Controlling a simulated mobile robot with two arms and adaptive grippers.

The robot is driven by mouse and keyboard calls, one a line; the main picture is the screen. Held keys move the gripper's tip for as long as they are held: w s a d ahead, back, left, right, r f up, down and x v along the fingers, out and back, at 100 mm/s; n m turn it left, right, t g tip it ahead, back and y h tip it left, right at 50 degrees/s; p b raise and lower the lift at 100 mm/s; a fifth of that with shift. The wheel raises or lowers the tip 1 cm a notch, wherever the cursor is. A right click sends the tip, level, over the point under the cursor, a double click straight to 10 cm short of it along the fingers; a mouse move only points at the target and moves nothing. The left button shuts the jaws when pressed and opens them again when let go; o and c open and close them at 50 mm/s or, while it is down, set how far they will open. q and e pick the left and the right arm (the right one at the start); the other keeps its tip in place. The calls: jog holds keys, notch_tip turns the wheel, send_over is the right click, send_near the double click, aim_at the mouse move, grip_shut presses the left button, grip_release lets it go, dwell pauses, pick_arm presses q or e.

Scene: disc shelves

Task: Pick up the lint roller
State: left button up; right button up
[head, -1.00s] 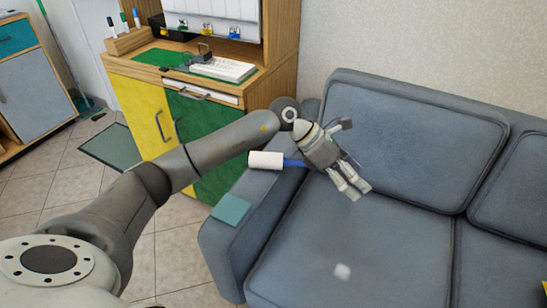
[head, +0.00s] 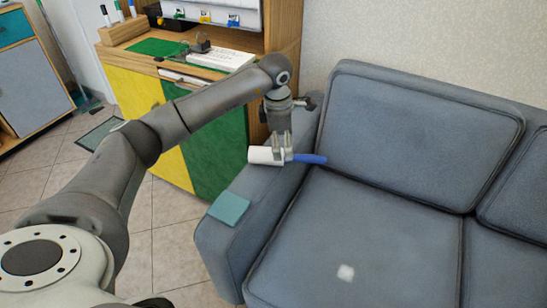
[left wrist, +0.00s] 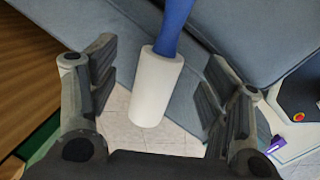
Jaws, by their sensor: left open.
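The lint roller has a white roll (head: 264,155) and a blue handle (head: 310,158). It lies on the left armrest of the blue-grey sofa in the head view. My left gripper (head: 282,150) points down over the roller, near where the roll meets the handle. In the left wrist view the white roll (left wrist: 157,88) lies between the two open fingers, with a visible gap on each side, and the blue handle (left wrist: 174,25) runs up out of the frame. My right gripper is not in view.
The sofa armrest (head: 260,185) carries a teal cloth or pad (head: 229,208). A small white item (head: 345,272) lies on the seat. A wooden cabinet (head: 215,140) with yellow and green doors stands behind the armrest. The sofa seat is mostly clear.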

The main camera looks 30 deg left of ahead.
pick_arm(q)
jog(key=f, duration=0.3)
jog(key=d+f+b, duration=0.1)
jog(key=shift+w+f, duration=0.3)
jog(key=shift+w, duration=0.1)
jog(key=shift+f, duration=0.1)
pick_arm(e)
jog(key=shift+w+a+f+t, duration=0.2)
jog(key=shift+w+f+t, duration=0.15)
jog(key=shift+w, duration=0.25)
pick_arm(q)
jog(key=shift+c, duration=0.3)
jog(key=c, duration=1.2)
jog(key=shift+r, duration=0.25)
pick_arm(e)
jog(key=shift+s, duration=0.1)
